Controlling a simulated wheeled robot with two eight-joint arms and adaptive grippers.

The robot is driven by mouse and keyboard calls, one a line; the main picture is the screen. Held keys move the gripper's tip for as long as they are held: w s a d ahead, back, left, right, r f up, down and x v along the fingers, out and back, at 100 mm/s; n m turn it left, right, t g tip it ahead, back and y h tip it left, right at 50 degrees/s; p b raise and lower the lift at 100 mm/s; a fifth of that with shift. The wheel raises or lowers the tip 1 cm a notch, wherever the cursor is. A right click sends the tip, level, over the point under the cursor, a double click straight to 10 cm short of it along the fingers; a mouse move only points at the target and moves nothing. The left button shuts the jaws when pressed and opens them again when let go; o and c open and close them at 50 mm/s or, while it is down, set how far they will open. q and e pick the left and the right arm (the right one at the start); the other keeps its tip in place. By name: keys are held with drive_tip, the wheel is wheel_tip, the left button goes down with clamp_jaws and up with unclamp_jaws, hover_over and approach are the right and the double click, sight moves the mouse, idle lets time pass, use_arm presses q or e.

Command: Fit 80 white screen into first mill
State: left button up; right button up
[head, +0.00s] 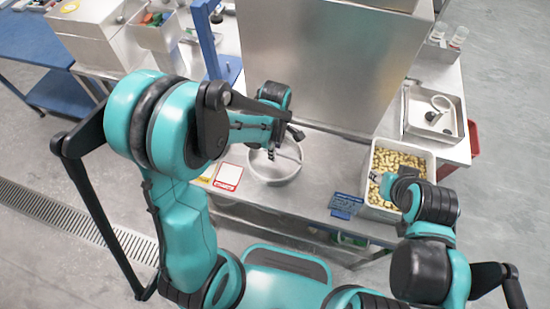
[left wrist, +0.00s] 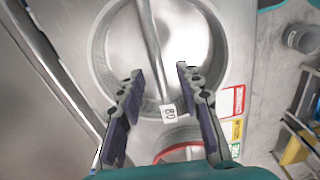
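A round pale screen (head: 262,170) with a crossbar lies on the steel table below my left gripper (head: 284,143). In the left wrist view the screen (left wrist: 103,60) fills the upper middle, and its near rim carries a small white tag (left wrist: 168,112) that seems to read 80. My left gripper (left wrist: 158,72) is open, its two fingers apart on either side of the tag; contact with the rim cannot be told. My right gripper (head: 386,186) is over the bean tray, its fingers too small to read. I cannot tell which machine is the first mill.
A large steel housing (head: 320,60) stands behind the screen. A tray of beans (head: 425,157) is at right, with a blue card (head: 346,205) beside it. A red-edged card (head: 228,177) lies left of the screen. A red-rimmed round thing (left wrist: 180,152) shows below the fingers.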

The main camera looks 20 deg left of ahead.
use_arm(q)
drive_tip(key=shift+f, duration=0.2)
idle(0.3)
clamp_jaws()
drive_tip(key=shift+r, duration=0.1)
